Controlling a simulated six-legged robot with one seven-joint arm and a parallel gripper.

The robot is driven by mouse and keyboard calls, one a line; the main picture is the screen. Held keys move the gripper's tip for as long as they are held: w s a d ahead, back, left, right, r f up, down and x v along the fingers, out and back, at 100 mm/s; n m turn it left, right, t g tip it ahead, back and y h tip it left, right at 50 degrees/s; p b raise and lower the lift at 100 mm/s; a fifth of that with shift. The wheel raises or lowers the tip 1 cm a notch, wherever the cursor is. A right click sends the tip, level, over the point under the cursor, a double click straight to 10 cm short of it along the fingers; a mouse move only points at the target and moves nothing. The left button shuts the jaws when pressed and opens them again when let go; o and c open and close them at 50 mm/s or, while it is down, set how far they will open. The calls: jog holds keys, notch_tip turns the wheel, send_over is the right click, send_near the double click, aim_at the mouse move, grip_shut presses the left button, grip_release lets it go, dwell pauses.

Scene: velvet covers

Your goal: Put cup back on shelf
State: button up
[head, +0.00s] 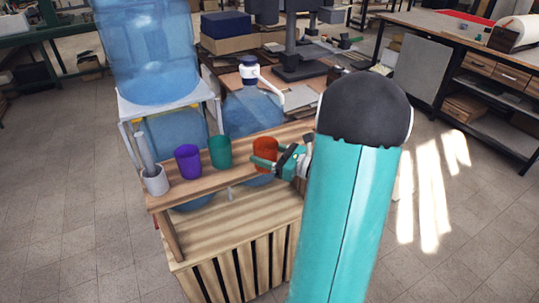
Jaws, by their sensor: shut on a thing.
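An orange-red cup (264,152) is upright between the fingers of my gripper (262,163), which is shut on it. The cup is at the raised wooden shelf (205,188); I cannot tell whether its base touches the board. A green cup (220,151) and a purple cup (188,161) stand upright on the shelf to the left of it. My gripper reaches in from the right, and my arm hides the right end of the shelf.
A white holder (155,180) with pale tubes stands at the shelf's left end. Large blue water bottles (155,50) are behind the shelf, one on a white stand. A slatted wooden crate or counter (232,238) is below. Open tiled floor lies left and right.

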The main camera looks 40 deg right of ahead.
jog(key=shift+w+d+f, duration=0.15)
jog(key=shift+w+f, duration=0.1)
jog(key=shift+w, duration=0.3)
jog(key=shift+w+d+f, duration=0.15)
jog(key=shift+w+f, duration=0.05)
jog(key=shift+w, duration=0.3)
jog(key=shift+w+d+f, duration=0.2)
jog(key=shift+w+d, duration=0.2)
jog(key=shift+w, duration=1)
jog(key=shift+w+d+f, duration=0.15)
jog(key=shift+w+d, duration=0.3)
jog(key=shift+w, duration=1)
jog(key=shift+w+d+f, duration=0.2)
jog(key=shift+w+d, duration=0.2)
jog(key=shift+w, duration=1)
jog(key=shift+f, duration=0.5)
jog(key=o, duration=1.2)
jog(key=v, duration=1.4)
